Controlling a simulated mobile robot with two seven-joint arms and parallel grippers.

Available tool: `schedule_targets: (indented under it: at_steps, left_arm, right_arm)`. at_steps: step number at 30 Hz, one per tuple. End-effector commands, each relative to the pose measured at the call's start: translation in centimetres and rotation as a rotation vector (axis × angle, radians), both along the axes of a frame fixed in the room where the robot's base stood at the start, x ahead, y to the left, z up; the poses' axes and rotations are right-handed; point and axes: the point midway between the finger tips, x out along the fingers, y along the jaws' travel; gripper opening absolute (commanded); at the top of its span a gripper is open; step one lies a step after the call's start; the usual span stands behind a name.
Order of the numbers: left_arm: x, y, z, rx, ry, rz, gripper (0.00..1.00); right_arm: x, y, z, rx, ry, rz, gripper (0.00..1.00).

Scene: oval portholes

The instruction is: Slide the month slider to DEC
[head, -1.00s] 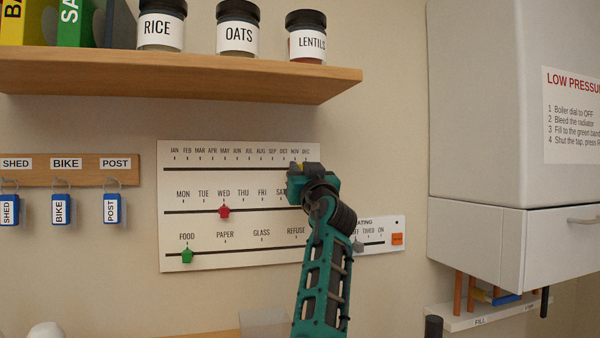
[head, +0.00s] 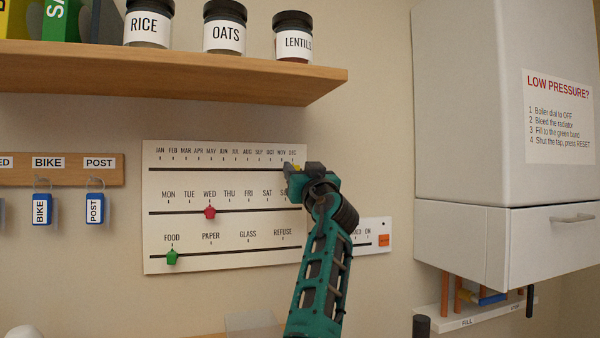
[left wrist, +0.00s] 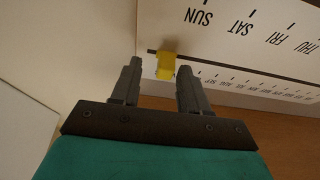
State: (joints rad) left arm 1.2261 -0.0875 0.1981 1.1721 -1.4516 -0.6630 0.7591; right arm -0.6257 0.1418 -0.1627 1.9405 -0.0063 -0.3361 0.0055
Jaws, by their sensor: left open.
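The white slider board (head: 225,225) hangs on the wall with rows for months, days and waste types. The yellow month slider (head: 297,167) is mostly hidden by my left gripper in the head view, close to the DEC mark at the right end of the top track. In the left wrist view the yellow slider (left wrist: 166,66) stands near the end of its track. My left gripper (head: 303,168) is open at that end. In the left wrist view my left gripper's fingertips (left wrist: 160,68) lie on either side of the slider, with gaps. My right gripper is not in view.
A red day slider (head: 210,212) is at WED and a green slider (head: 172,257) at FOOD. A wooden shelf (head: 180,75) with jars is above. A heating panel (head: 375,236) is partly behind my left arm. A white boiler (head: 500,130) stands right.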

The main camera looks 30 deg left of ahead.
Motion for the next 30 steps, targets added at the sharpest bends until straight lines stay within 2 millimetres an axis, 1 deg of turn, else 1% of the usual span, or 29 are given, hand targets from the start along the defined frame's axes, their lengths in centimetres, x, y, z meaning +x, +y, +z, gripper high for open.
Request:
schedule_targets:
  at_steps: [5, 8, 13, 22, 27, 30]
  left_arm:
    - [-0.1, 0.0, -0.1, 0.0, 0.001, 0.001, 0.45]
    - [-0.4, -0.5, -0.4, 0.0, 0.0, 0.001, 0.45]
    - [-1.9, -2.2, -1.6, -0.003, -0.001, -0.001, 0.45]
    - [-5.8, -6.8, -4.0, -0.002, -0.001, -0.003, 0.45]
    - [-7.2, -8.4, -4.7, -0.001, -0.001, -0.002, 0.45]
    - [-7.6, -8.9, -5.0, -0.001, 0.001, 0.0, 0.45]
  right_arm:
    - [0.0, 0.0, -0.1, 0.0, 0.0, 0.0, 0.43]
    - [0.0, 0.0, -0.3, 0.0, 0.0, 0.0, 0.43]
    - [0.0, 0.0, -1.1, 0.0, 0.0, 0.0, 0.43]
    - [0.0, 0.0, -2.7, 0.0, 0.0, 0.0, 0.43]
    - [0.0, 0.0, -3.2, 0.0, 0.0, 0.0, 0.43]
    - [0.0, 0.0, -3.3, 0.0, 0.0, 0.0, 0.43]
